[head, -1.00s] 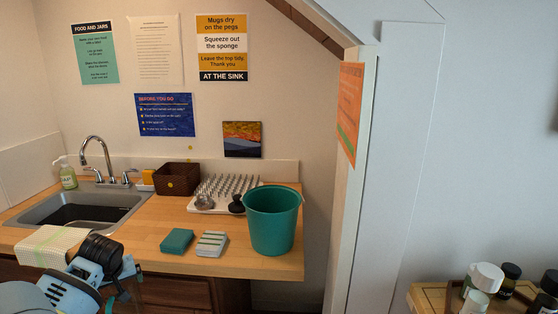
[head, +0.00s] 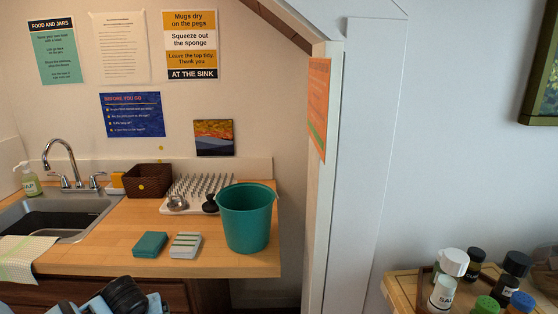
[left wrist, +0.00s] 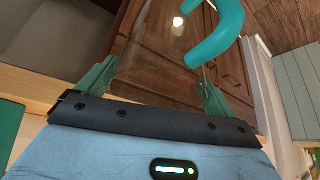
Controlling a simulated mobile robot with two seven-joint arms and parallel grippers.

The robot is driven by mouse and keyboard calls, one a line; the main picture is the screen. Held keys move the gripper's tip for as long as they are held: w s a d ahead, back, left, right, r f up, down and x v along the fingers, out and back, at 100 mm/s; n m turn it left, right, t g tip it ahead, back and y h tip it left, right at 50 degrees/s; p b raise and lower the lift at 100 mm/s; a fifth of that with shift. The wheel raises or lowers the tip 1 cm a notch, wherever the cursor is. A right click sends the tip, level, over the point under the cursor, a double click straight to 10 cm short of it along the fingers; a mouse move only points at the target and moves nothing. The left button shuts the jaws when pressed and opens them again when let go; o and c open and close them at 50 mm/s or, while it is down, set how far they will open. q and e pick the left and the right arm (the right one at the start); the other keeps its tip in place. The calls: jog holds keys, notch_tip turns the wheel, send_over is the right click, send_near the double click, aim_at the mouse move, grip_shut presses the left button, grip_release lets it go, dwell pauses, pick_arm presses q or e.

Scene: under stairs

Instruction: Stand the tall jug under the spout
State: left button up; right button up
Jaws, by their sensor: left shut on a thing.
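In the left wrist view my left gripper (left wrist: 155,90) has its two green fingers on either side of a clear, see-through vessel (left wrist: 150,45) with a thick curved teal handle (left wrist: 215,35). It looks like the tall jug; its rim and base are not clear to see. In the head view the jug and the gripper's fingers are out of sight; only part of my left arm shows at the bottom left. The spout is the chrome curved tap (head: 62,155) over the grey sink (head: 50,215) at the left. My right gripper is in neither view.
On the wooden counter (head: 110,250) stand a teal bucket (head: 246,220), a teal sponge (head: 150,244), a striped block (head: 186,245), a spiked drying rack (head: 205,188) and a brown basket (head: 147,180). A cloth (head: 25,250) lies by the sink. Bottles (head: 452,262) stand at the lower right.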

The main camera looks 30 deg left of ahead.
pick_arm(q)
jog(key=w+d+r+m+t+h, duration=0.1)
jog(key=w+d+r+m+h, duration=0.2)
jog(key=d+r, duration=0.6)
jog(key=w+d+r+m+t, duration=0.1)
jog(key=w+d+r+m, duration=0.4)
jog(key=d, duration=0.8)
jog(key=w+d+r+m+t+h, duration=0.1)
jog(key=w+d+r+m+h, duration=0.1)
jog(key=w+d+r, duration=0.55)
jog(key=s+d+f+g+b, duration=0.2)
jog(key=d+f+b, duration=0.2)
jog(key=f, duration=0.6)
notch_tip(320, 180, up, 10)
jog(key=s+m+h, duration=0.1)
jog(key=s+m, duration=0.1)
jog(key=m, duration=0.1)
jog(key=shift+s+a+r+m, duration=0.15)
jog(key=shift+a+r+m, duration=0.1)
jog(key=shift+m, duration=0.15)
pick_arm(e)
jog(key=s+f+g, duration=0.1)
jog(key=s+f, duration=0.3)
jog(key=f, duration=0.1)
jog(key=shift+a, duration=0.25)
pick_arm(q)
jog(key=shift+a, duration=0.1)
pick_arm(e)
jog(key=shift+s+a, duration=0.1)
